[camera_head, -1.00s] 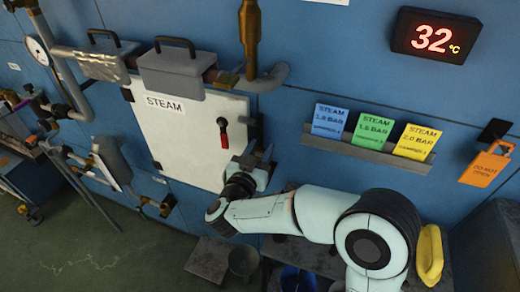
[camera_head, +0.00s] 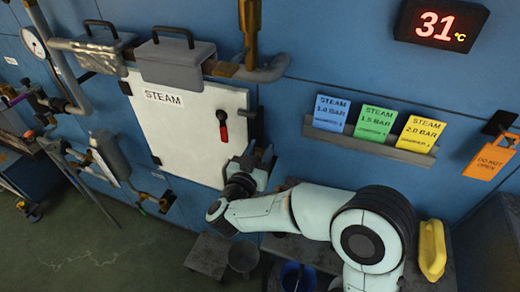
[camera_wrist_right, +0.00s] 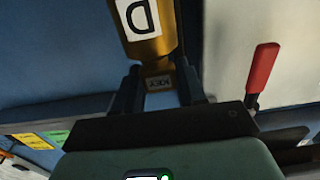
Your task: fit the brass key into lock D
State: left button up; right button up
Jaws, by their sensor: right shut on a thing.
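My right gripper (camera_head: 258,164) is in front of the blue wall, just right of the white STEAM door's lower right corner. In the right wrist view my right gripper (camera_wrist_right: 157,76) has its two dark fingers on either side of a small brass piece, the key (camera_wrist_right: 158,83), with a pale label that seems to read KEY. Just beyond the fingertips is a brass body, lock D (camera_wrist_right: 150,48), with a white tag marked D. Whether key and lock touch or are joined I cannot tell. Neither can be made out in the head view. My left gripper is not in view.
The white STEAM door (camera_head: 185,128) has a red-handled lever (camera_head: 223,126) close to my right gripper. A card rack (camera_head: 368,144) and an orange DO NOT OPEN tag (camera_head: 490,156) are to the right. A yellow object (camera_head: 432,250) sits beside my right arm.

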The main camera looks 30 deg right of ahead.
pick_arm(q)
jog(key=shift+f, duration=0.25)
pick_arm(e)
jog(key=shift+f, duration=0.35)
jog(key=o, duration=1.2)
jog(key=shift+s+a, duration=0.2)
jog(key=shift+a, duration=0.1)
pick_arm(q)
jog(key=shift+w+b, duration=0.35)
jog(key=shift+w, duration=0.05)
pick_arm(e)
jog(key=v, duration=1.2)
jog(key=shift+s+a, duration=0.2)
jog(key=shift+a, duration=0.05)
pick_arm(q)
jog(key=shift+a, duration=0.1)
